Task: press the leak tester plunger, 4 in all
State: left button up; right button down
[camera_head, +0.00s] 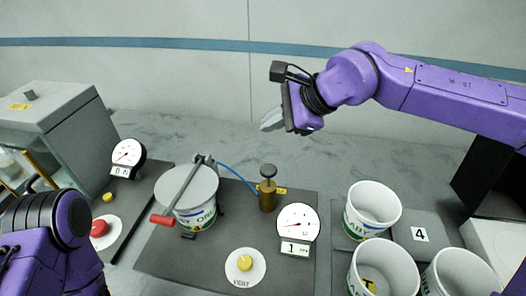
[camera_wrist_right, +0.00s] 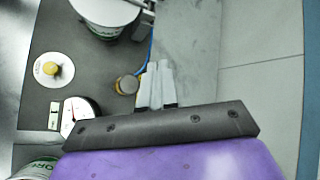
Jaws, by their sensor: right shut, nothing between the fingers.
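The leak tester plunger (camera_head: 268,188) is a brass cylinder with a dark round knob on top, standing on the grey mat right of the lidded pot. Its knob also shows in the right wrist view (camera_wrist_right: 127,85), just left of the fingertips. My right gripper (camera_head: 268,124) is shut and empty, in the air above and behind the plunger, apart from it. A white pot (camera_head: 196,214) sits under a grey clamped lid (camera_head: 187,186) with a red-handled lever. The pressure dial (camera_head: 297,222) has a small display below it reading 1. My left arm shows at the lower left; its fingers are not in view.
A yellow vent button (camera_head: 245,263) is at the front of the mat (camera_head: 190,275). Several open white pots (camera_head: 373,204) stand at the right, beside a card marked 4 (camera_head: 420,234). A second dial (camera_head: 127,153), a red button (camera_head: 99,228) and a grey cabinet (camera_head: 60,130) are at the left.

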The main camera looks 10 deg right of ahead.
aim_at(272, 171)
jog(key=f+b, duration=0.5)
jog(key=s+f+b, duration=0.1)
jog(key=f+b, duration=0.1)
jog(key=f, duration=0.1)
jog(key=shift+f, duration=0.1)
jog(key=shift+f+b, duration=0.25)
jog(key=shift+b, duration=0.05)
pick_arm(q)
notch_tip(272, 171, down, 7)
jog(key=s, duration=0.1)
jog(key=shift+s+f, duration=0.2)
jog(key=shift+s, duration=0.1)
pick_arm(e)
jog(key=shift+s+r, duration=0.1)
dwell(1.1)
jog(key=shift+f, duration=0.45)
